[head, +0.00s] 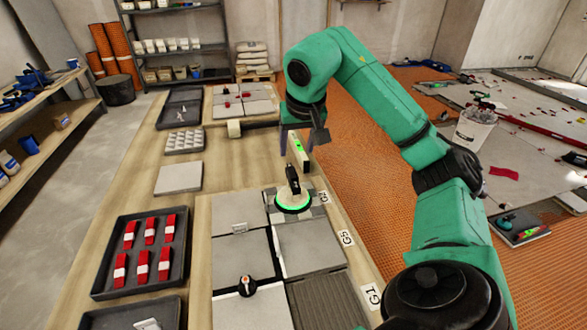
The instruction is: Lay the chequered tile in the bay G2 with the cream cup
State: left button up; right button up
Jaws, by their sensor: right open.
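The chequered tile (316,211) lies flat in the bay beside the G2 label (323,197), in line with the neighbouring tiles as far as I can tell. The cream cup (293,196), with a black handle and a glowing green ring, stands on it and hides most of its middle. My right gripper (299,143) is open above and behind the cup, apart from its handle. A narrow cream bar with a green patch (299,154) shows just under the fingers; I cannot tell whether it touches them. My left gripper is out of view.
Grey tiles (310,245) fill bays nearer me, by labels G5 (346,238) and G1 (371,295). A black tray (177,235) holds red-and-white pieces. A loose pale tile (178,178) lies left. Bare bench lies between.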

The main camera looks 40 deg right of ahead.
aim_at(293, 173)
jog(key=b+x, duration=0.1)
jog(key=x, duration=1.2)
jog(key=shift+d, duration=0.1)
jog(key=shift+r, duration=0.1)
grip_shut()
dwell(0.5)
dwell(0.3)
